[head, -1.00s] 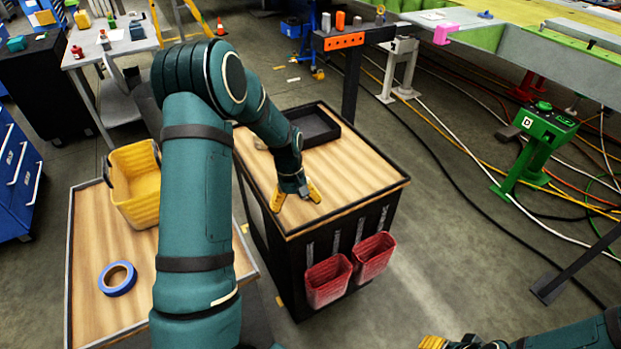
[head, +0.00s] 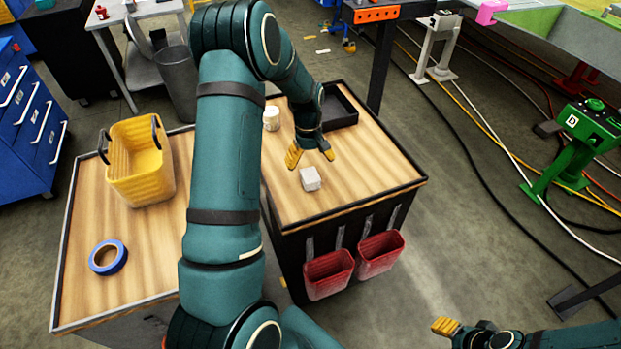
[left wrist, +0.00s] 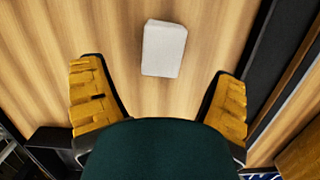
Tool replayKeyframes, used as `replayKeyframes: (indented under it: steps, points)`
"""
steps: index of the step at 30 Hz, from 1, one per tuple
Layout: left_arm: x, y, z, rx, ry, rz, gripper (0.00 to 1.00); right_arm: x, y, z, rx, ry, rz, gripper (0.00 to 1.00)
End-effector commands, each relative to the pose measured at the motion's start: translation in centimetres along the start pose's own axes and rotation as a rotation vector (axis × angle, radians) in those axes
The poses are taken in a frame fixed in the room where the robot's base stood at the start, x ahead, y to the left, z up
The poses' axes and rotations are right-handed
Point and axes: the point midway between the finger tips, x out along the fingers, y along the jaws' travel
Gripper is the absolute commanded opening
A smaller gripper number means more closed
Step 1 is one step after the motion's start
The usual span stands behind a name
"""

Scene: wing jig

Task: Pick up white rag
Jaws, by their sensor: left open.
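The white rag (head: 310,179) is a small folded block lying on the wooden top of the black cart. In the left wrist view the rag (left wrist: 163,48) lies flat on the wood, ahead of the fingertips and roughly midway between them. My left gripper (head: 311,156) is open and empty, above the cart top and just behind the rag in the head view. Its two yellow fingers (left wrist: 158,92) are spread wide and do not touch the rag. My right gripper (head: 446,327) shows only partly at the bottom right, away from the cart; its opening is unclear.
A black tray (head: 341,108) and a white cylinder (head: 271,118) stand on the cart behind the gripper. Red bins (head: 329,274) hang on its front. A yellow basket (head: 140,165) and blue tape roll (head: 108,257) sit on the left table. The cart's right part is clear.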

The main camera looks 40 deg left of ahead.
Motion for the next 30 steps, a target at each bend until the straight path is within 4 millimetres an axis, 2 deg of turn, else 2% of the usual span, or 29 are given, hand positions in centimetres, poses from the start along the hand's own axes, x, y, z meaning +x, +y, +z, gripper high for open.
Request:
replayKeyframes:
  steps: [8, 18, 25, 26, 30]
  points:
    - [1.6, -0.1, -0.1, -0.001, -0.001, 0.0, 0.87, 0.1, 0.0, 0.0, 0.0, 0.0, 0.0, 0.47]
    - [5.9, -0.3, -0.3, 0.0, -0.001, -0.001, 0.87, 0.3, 0.1, 0.0, 0.0, 0.0, 0.001, 0.47]
    - [6.0, -0.3, -0.4, 0.0, 0.001, 0.0, 0.87, 0.3, 0.1, 0.0, 0.0, 0.0, 0.001, 0.47]
    - [6.0, -0.3, -0.4, 0.0, 0.001, 0.0, 0.79, 0.3, 0.1, 0.0, 0.0, 0.0, 0.001, 0.47]
    - [6.0, -0.3, -0.4, 0.0, 0.001, 0.0, 0.3, 0.3, 0.1, 0.0, 0.0, 0.0, 0.001, 0.47]
